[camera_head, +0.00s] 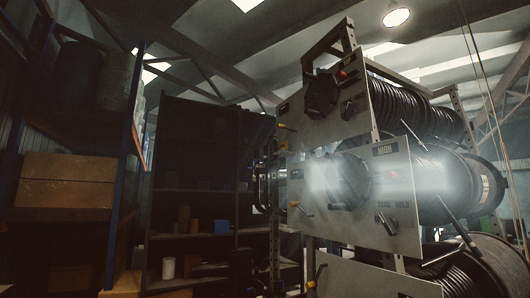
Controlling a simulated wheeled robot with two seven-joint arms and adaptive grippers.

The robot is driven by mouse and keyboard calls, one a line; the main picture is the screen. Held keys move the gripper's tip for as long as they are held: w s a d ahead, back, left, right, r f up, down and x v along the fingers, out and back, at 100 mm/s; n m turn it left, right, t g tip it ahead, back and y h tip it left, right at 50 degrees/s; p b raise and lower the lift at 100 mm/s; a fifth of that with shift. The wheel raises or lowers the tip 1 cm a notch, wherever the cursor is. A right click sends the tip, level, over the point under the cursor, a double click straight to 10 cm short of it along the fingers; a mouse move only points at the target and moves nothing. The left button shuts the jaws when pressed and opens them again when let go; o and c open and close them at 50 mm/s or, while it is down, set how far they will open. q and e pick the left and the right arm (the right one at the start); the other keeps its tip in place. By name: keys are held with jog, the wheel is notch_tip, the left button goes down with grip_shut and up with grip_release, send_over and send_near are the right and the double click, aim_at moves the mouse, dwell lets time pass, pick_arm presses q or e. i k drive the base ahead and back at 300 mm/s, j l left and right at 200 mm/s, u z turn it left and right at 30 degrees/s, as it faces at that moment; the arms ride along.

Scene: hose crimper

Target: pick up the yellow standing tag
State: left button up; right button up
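I cannot make out a clear yellow standing tag. Small yellow parts show along the left side of the grey panels: an upper one (284,126), a middle one (295,204) and a lower one (317,275). They are too small to tell whether any is the tag. Neither of my grippers is in view.
A rack of grey panels (408,228) with black hose reels (420,105) fills the right side, with a bright glare on the middle panel. A shelf with cardboard boxes (65,182) stands left. A dark shelf unit (195,140) stands behind. The floor is not visible.

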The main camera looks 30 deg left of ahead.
aim_at(284, 145)
jog(key=u, duration=0.9)
